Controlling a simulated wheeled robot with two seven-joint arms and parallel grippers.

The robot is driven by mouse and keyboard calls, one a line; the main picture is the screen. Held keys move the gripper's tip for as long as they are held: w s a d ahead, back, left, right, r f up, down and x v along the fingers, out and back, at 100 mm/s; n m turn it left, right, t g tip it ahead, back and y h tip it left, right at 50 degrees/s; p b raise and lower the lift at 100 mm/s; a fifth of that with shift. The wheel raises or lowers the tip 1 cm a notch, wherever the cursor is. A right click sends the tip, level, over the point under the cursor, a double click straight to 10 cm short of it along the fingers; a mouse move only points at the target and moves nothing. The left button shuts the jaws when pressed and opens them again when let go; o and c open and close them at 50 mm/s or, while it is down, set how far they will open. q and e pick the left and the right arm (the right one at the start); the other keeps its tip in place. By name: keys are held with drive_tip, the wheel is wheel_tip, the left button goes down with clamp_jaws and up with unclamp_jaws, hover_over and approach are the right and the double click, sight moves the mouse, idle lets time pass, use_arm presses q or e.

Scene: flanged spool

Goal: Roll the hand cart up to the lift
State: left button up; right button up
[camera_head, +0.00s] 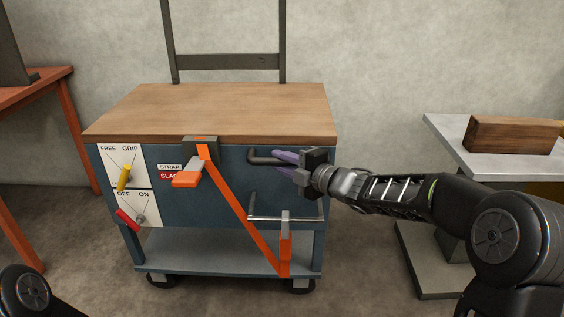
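The hand cart (225,110) stands ahead of me, with a wooden top, a blue body, a lower shelf and dark wheels. A dark bar handle (258,155) sticks out from its front panel. My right gripper (277,162) is at this handle, its two purple fingers apart, one above the other, with the bar's end by them. Contact with the bar is unclear. A grey-topped stand (450,140) on a flat base is at the right, apart from the cart; I cannot tell if it is the lift. My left gripper is out of view.
The cart front has a yellow lever (124,178), a red lever (128,219) and an orange strap (240,212). A wooden block (513,135) lies on the stand. An orange-legged table (40,88) is at left. Bare floor separates cart and stand.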

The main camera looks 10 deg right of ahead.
clamp_jaws()
idle(0.9)
